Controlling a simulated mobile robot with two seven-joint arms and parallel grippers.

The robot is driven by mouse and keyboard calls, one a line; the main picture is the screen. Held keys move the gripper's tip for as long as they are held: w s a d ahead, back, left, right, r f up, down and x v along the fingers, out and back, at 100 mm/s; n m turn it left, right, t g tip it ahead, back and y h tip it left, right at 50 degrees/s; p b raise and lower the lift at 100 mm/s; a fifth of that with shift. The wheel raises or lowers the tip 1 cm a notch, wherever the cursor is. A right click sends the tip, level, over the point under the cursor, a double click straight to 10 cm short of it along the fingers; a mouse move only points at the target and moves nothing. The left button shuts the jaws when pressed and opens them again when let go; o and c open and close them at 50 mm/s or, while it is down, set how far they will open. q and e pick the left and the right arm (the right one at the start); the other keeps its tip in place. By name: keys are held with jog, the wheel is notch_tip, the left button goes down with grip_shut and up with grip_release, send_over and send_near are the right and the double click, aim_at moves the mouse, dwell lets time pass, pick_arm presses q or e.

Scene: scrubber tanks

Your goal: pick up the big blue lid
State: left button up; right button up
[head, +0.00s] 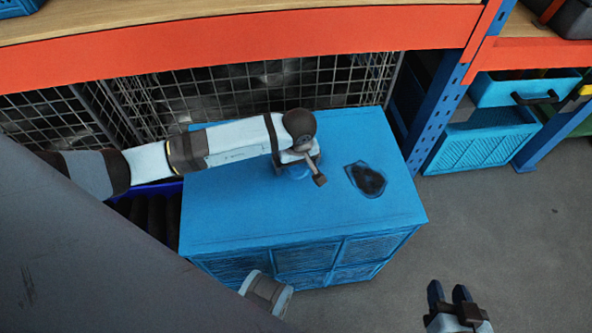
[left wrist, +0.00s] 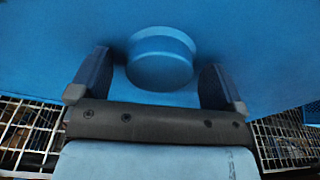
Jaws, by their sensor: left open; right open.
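The big blue tank (head: 310,218) stands in the middle of the head view with a flat blue top. On the top is a round blue knob-like piece (head: 297,172), partly hidden by my left gripper (head: 303,165). In the left wrist view the round blue piece (left wrist: 160,58) lies between the two open fingers, with gaps on both sides. I cannot tell whether the lid is this piece or the whole top. My right gripper (head: 450,295) is open and empty over the floor at the lower right.
A dark patch or opening (head: 367,179) is on the tank top, right of the knob. An orange-and-blue rack (head: 240,43) with wire mesh stands close behind. Blue crates (head: 482,140) sit at the right. The grey floor (head: 500,220) at the right is clear.

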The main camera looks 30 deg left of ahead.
jog(key=shift+r, duration=0.1)
pick_arm(q)
jog(key=c, duration=1.1)
jog(key=shift+r, duration=0.1)
pick_arm(e)
jog(key=shift+d, duration=0.1)
pick_arm(q)
jog(key=shift+w+r, duration=0.1)
jog(key=shift+r, duration=0.4)
notch_tip(320, 180, up, 19)
jog(key=p, duration=0.3)
jog(key=shift+r+p, duration=0.1)
jog(key=shift+p, duration=0.25)
pick_arm(e)
jog(key=shift+s+d+r+g, duration=0.1)
jog(key=shift+d+g, duration=0.2)
pick_arm(q)
jog(key=shift+r+p, duration=0.45)
jog(key=shift+r, duration=0.5)
pick_arm(e)
jog(key=shift+r, duration=0.5)
pick_arm(q)
jog(key=shift+r+p, duration=1.15)
jog(key=shift+r, duration=1.25)
pick_arm(e)
jog(key=shift+r, duration=1.15)
